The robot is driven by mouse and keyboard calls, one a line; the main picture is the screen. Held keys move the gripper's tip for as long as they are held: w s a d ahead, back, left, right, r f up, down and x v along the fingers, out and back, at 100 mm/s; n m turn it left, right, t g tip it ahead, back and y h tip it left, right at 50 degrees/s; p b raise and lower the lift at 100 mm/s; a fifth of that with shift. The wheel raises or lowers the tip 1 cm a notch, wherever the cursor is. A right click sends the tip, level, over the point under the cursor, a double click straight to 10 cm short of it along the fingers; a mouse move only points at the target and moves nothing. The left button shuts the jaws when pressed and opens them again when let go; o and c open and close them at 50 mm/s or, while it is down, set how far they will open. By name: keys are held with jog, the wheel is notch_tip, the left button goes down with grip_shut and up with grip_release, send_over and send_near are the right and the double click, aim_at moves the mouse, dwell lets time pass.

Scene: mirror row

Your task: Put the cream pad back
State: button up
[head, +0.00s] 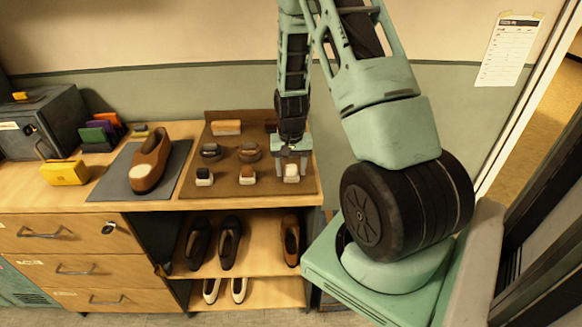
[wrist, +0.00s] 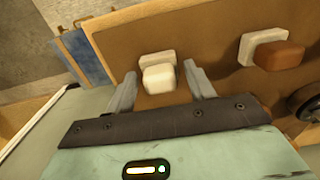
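The cream pad (wrist: 158,79) is a small pale block with a whitish base, on the brown board (head: 222,187) at its front right corner. It also shows in the head view (head: 291,170), partly covered by my gripper. My gripper (wrist: 160,82) is open, pointing down at the board. Its two fingers (head: 291,158) stand on either side of the pad, with a small gap visible on each side. I cannot tell how far down the fingers reach along the pad.
A brown pad (head: 246,175) and a dark-topped pad (head: 204,176) stand left of the cream pad; round tins (head: 249,152) are behind. A brown shoe (head: 150,160) with a pale toe patch lies on a grey mat (head: 113,177).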

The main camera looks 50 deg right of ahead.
aim_at(291, 166)
notch_tip(291, 166, up, 12)
jog(key=b, duration=0.2)
jog(key=a+r+n+y, duration=0.15)
jog(key=a+n, duration=0.25)
jog(key=a, duration=0.9)
jog(key=a+r+n+h, duration=0.1)
jog(key=a+r+n, duration=0.3)
jog(key=a, duration=0.9)
jog(key=s+a+n, duration=0.9)
jog(key=s+a, duration=0.5)
jog(key=s, duration=0.3)
jog(key=shift+a+r+n, duration=0.3)
jog(key=shift+n, duration=0.1)
